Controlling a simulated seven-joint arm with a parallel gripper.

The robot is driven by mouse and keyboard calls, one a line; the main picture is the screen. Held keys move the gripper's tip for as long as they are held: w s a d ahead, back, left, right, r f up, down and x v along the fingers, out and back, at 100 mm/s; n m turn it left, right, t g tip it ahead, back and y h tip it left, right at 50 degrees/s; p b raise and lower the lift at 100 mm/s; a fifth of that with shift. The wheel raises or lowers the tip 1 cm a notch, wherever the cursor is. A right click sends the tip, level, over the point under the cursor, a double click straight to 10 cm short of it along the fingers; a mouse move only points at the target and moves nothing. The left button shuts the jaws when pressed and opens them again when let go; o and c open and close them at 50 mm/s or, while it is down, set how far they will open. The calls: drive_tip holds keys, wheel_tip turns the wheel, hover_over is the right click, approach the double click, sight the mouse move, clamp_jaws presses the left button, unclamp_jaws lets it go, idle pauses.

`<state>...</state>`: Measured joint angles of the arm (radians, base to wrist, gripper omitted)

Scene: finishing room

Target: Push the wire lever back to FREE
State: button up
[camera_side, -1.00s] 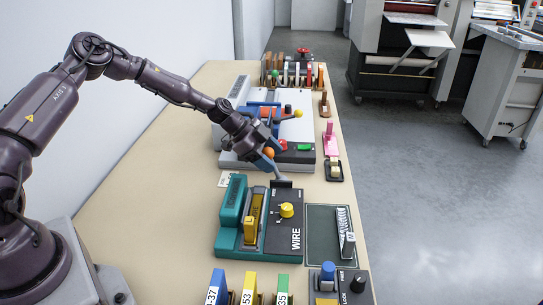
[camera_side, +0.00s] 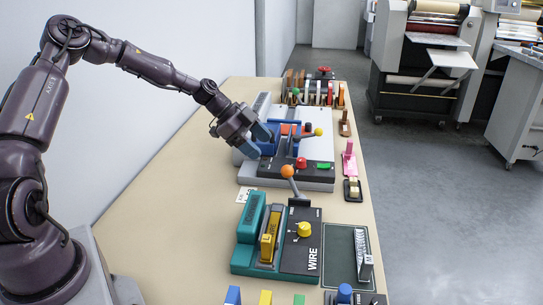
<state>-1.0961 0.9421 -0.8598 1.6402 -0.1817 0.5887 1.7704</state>
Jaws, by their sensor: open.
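The wire lever is a grey stem with an orange ball knob (camera_side: 288,172), standing on a small dark base at the back of the teal and black machine marked WIRE (camera_side: 313,258). It leans a little left and away from the machine. My gripper (camera_side: 259,142) is open and empty, with its two blue-grey fingers apart. It hangs behind and to the left of the orange knob, clear of it, over the front of the grey machine. A small white card (camera_side: 246,195) lies left of the lever; its print is too small to read.
The grey machine (camera_side: 315,182) behind has a red knob (camera_side: 301,162), a green button and a yellow-tipped lever. The WIRE machine carries a yellow knob (camera_side: 304,229). Small pink and black tools line the right table edge. The left of the table (camera_side: 180,210) is bare.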

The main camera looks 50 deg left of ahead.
drive_tip(key=shift+s+a+r, duration=0.3)
drive_tip(key=shift+r, duration=0.1)
